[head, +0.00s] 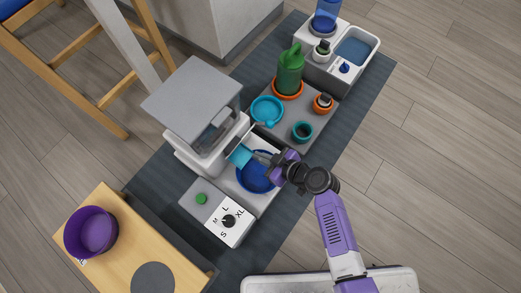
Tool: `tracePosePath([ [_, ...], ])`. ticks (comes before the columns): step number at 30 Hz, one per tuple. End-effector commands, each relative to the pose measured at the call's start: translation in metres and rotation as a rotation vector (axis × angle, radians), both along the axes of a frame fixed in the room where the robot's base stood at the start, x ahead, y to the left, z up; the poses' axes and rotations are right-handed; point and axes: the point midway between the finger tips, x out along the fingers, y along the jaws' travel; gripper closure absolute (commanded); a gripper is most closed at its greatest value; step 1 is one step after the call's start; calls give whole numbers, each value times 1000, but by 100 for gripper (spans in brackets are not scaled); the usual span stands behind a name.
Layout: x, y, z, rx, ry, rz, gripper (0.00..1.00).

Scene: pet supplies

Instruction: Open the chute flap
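The feeder is a white and grey unit (205,160) with a raised grey lid or hopper (195,100), left of centre in the head view. A small light-blue flap (239,156) sits at the front of its chute, facing the tray with the blue bowl. My gripper (262,157) reaches in from the right, with its fingertips at or very near the flap's right edge. I cannot tell whether they touch it, or whether the fingers are apart or closed. The flap's hinge and the chute mouth are not clear at this size.
A blue bowl (256,178) stands just below my gripper. A control box with a dial (229,220) and green button (201,199) is in front. A grey tray (330,117) holds a green watering can (290,72) and dishes. A wooden table (115,246) bears a purple bowl (82,236).

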Motion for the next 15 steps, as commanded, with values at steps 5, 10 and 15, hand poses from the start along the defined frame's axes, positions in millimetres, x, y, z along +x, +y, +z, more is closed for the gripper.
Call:
tracePosePath([
  [5,-14,-12,6,-13,5,5,100],
  [10,-28,-33,28,-5,1,2,100],
  [15,-37,-46,42,0,-1,1,100],
])
